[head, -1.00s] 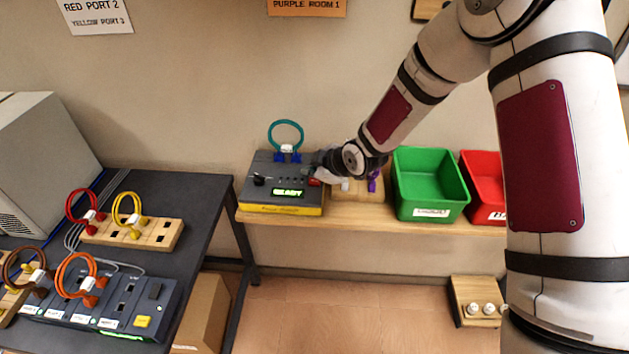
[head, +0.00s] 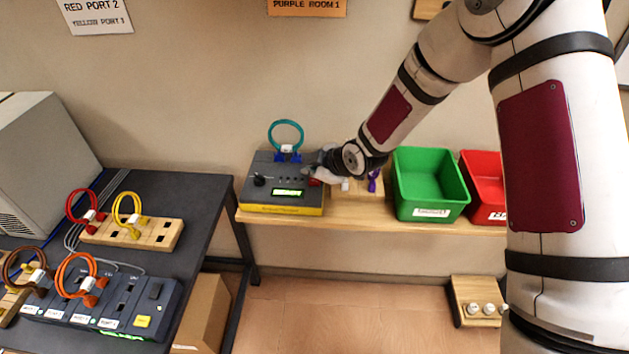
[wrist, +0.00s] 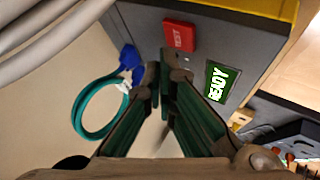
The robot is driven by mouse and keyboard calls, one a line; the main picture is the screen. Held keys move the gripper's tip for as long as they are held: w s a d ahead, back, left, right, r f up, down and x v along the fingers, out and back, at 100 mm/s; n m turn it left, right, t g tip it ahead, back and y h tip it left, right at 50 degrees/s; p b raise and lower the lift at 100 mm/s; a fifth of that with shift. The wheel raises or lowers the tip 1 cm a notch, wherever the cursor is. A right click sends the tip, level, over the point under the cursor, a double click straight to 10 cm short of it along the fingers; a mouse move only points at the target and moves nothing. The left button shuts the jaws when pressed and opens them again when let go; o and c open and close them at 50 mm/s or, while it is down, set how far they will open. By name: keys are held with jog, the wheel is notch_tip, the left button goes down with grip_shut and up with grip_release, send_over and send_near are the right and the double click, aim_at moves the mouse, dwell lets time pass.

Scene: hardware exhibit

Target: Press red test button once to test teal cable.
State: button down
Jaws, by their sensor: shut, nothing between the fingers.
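The tester, a dark grey box (head: 262,188) with a yellow front edge, stands at the left end of the wooden shelf. The teal cable (head: 285,124) is a loop on blue plugs at the box's back; the wrist view shows it at left (wrist: 98,108). The red test button (head: 315,182) is at the box's right; the wrist view reads "TEST" on it (wrist: 180,36). A green display (wrist: 219,82) reads "READY". My gripper (head: 316,166) is shut and empty over the box's right side. In the wrist view its fingertips (wrist: 167,75) are near the button; contact cannot be told.
A wooden block with a purple plug (head: 374,181) sits right of the tester. A green bin (head: 430,205) and a red bin (head: 483,187) follow. A dark table (head: 190,195) at left holds red, yellow, brown and orange cable loops. Floor between is mostly clear.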

aim_at(313, 182)
jog(key=shift+f, duration=0.1)
jog(key=shift+f, duration=0.35)
jog(key=shift+f, duration=0.45)
dwell(1.0)
jog(key=shift+r, duration=0.9)
jog(key=shift+r+p, duration=0.5)
jog(key=shift+r, duration=2)
